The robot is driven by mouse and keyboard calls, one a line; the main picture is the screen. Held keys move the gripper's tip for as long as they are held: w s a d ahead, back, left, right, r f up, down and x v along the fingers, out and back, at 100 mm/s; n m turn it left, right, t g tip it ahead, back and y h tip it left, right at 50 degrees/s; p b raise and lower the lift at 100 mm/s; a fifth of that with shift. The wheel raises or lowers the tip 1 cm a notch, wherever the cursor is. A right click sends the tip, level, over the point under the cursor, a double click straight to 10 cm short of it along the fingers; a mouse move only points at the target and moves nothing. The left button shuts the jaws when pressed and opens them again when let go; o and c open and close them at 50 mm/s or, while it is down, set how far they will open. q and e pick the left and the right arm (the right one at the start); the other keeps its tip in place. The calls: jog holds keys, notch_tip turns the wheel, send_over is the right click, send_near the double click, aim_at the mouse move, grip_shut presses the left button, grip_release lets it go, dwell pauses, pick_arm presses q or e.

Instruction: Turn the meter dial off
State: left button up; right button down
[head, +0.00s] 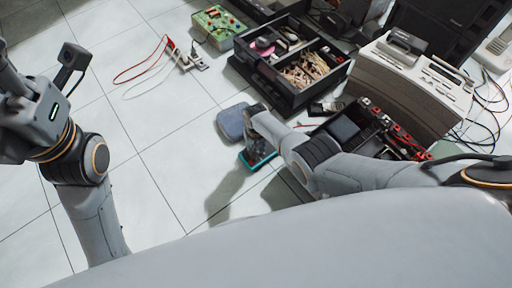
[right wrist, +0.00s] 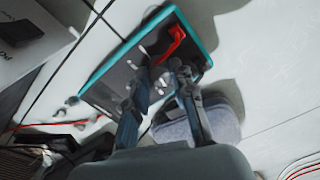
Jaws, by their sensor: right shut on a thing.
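The meter (head: 259,162) is a dark-faced device with a teal edge on the tiled floor, partly covered by my right gripper in the head view. In the right wrist view the meter (right wrist: 112,88) lies tilted across the picture, with pale marks and a red part (right wrist: 172,44) on its face. My right gripper (right wrist: 159,78) has its fingertips down at the meter's face, just beside the red part. It is shut on what appears to be the meter dial, mostly hidden between the fingers. My left arm is at the left of the head view; its fingers are outside the picture.
A blue-grey pouch (head: 232,122) lies beside the meter. Black trays (head: 281,99) of small parts, a green circuit box (head: 218,27), a power strip (head: 188,60) with cables and a beige hi-fi unit (head: 405,84) stand farther back. The floor at left is mostly clear.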

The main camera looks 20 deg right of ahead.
jog(key=shift+n, duration=1.2)
jog(key=c, duration=1.1)
grip_release()
jog(key=shift+r, duration=0.15)
notch_tip(320, 180, up, 12)
